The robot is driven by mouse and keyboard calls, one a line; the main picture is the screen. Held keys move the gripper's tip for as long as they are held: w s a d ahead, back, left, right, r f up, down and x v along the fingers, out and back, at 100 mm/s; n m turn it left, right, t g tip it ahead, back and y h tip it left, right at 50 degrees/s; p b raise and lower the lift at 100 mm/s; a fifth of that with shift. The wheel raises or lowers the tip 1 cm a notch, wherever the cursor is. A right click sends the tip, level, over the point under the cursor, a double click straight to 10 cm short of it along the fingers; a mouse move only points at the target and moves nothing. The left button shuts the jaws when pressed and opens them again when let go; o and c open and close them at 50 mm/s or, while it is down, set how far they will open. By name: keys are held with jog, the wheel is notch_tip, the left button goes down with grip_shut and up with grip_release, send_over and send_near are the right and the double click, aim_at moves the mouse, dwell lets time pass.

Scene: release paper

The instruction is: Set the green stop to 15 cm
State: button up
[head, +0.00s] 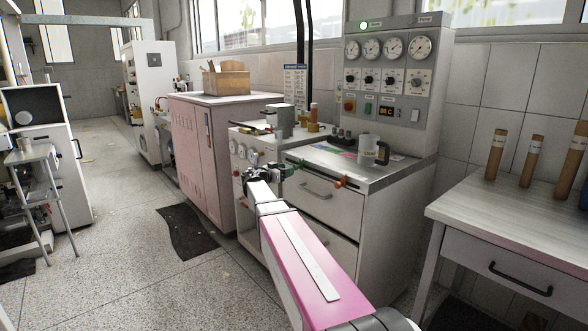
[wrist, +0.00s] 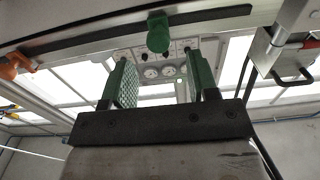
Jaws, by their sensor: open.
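The green stop (wrist: 158,32) is a round-ended knob on a rail with a dark strip (wrist: 90,48), seen at the top of the wrist view. My gripper (wrist: 163,78) has two green-padded fingers, spread apart with nothing between them. The stop shows beyond the fingertips, in line with the gap and apart from both pads. In the head view my gripper (head: 284,170) is at the front edge of the counter, where small green parts are hard to tell apart. No scale marks are readable.
An orange part (head: 341,182) sits farther along the rail; it also shows in the wrist view (wrist: 14,64). A mug (head: 372,150) stands on the counter (head: 405,168) below the gauge panel (head: 390,60). A table with brown cylinders (head: 495,155) is at right.

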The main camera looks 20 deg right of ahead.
jog(key=x, duration=0.5)
jog(key=shift+d, duration=0.35)
